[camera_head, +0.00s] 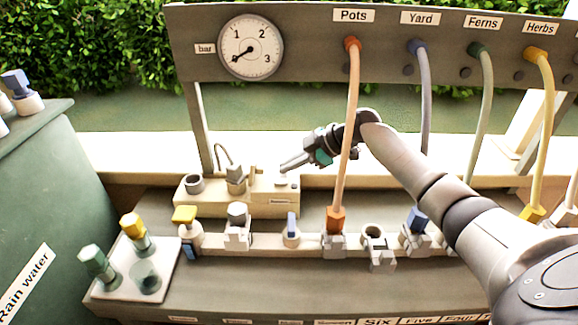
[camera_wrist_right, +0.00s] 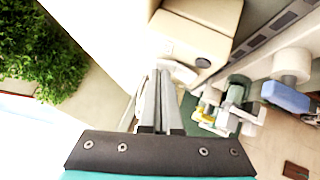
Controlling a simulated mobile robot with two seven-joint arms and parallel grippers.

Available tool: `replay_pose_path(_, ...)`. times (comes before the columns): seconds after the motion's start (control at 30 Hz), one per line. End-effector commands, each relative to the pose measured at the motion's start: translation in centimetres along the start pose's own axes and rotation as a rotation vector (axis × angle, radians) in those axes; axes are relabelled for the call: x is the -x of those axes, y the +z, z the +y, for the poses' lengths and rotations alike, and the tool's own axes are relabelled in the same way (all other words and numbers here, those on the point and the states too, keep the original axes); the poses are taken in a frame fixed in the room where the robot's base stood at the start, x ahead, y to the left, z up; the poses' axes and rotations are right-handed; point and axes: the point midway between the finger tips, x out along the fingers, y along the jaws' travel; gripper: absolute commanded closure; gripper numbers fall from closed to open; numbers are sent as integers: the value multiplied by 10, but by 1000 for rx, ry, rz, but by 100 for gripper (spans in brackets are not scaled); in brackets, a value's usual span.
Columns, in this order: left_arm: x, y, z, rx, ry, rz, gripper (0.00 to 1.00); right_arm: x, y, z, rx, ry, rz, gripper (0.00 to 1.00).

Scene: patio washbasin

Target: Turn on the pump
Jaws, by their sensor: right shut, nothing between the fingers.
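The beige pump unit (camera_head: 270,207) sits on the grey bench, left of centre, with a light raised part on its top. My right gripper (camera_head: 283,169) is shut and empty, its fingertips just above the right part of the pump's top. In the right wrist view the shut fingers (camera_wrist_right: 160,76) point at the beige pump body (camera_wrist_right: 195,38), close to a small white part (camera_wrist_right: 180,70) on it. I cannot tell whether they touch. The round pressure gauge (camera_head: 250,47) has its needle pointing to the lower left. My left gripper is not in view.
An orange hose (camera_head: 346,130) hangs just in front of my right wrist. More hoses run down from the labelled panel (camera_head: 400,40). A row of valves and fittings stands in front of the pump. A green rain water tank (camera_head: 50,190) is at the left.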

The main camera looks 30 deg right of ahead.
Motion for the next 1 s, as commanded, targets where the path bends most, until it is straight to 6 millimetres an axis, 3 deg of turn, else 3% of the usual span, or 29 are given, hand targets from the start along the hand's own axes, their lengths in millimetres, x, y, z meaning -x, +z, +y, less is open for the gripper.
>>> replay_pose_path(1.0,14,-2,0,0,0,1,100,3,-4,-16,-14,-16,-2,100)
